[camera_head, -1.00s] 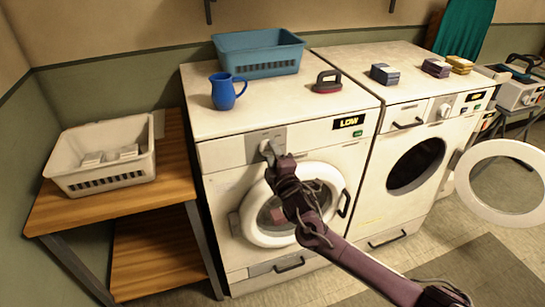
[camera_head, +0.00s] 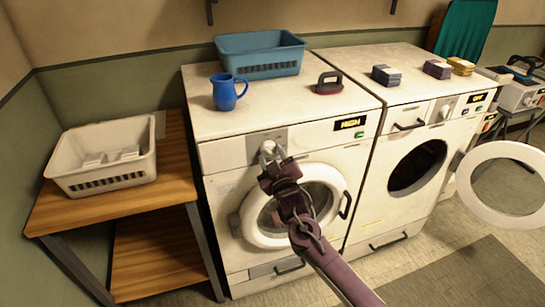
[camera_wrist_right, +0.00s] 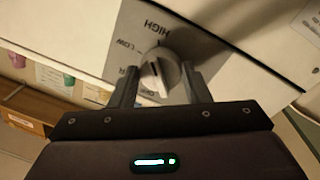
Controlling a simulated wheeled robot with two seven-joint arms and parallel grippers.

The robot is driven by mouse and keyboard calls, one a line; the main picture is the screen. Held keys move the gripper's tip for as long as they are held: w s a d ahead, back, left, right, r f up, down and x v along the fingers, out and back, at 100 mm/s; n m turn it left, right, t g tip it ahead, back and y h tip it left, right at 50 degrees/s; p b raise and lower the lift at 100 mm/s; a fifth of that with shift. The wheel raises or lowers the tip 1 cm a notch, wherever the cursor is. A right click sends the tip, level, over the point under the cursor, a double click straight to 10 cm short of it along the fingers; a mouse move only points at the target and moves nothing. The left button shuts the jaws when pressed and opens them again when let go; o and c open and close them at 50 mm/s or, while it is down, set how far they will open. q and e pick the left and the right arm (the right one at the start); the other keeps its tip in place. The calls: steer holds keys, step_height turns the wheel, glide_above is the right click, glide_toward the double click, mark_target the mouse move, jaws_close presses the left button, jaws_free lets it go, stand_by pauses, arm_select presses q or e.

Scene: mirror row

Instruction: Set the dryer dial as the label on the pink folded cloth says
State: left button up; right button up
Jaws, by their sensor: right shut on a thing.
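The dial (camera_head: 268,147) is on the front panel of the left white machine (camera_head: 222,158), whose display (camera_head: 350,123) reads HIGH. My right gripper (camera_head: 270,155) is shut on this dial. In the wrist view the dial (camera_wrist_right: 160,70) sits between both fingers, with HIGH and LOW printed around it and another word partly hidden. My left gripper is out of view.
A blue mug (camera_head: 225,94), a blue basket (camera_head: 260,42) and a red-and-black brush-like object (camera_head: 328,86) stand on the left machine. A white basket (camera_head: 100,180) is on the wooden shelf (camera_head: 70,208). The right machine's round door (camera_head: 500,202) hangs open.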

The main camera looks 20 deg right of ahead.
steer(key=shift+m, duration=1.1)
steer(key=o, duration=1)
steer(key=s+b, duration=0.1)
steer(key=s, duration=0.6)
steer(key=shift+s+a+f, duration=0.15)
steer(key=shift+s+a, duration=0.05)
steer(key=shift+s, duration=0.2)
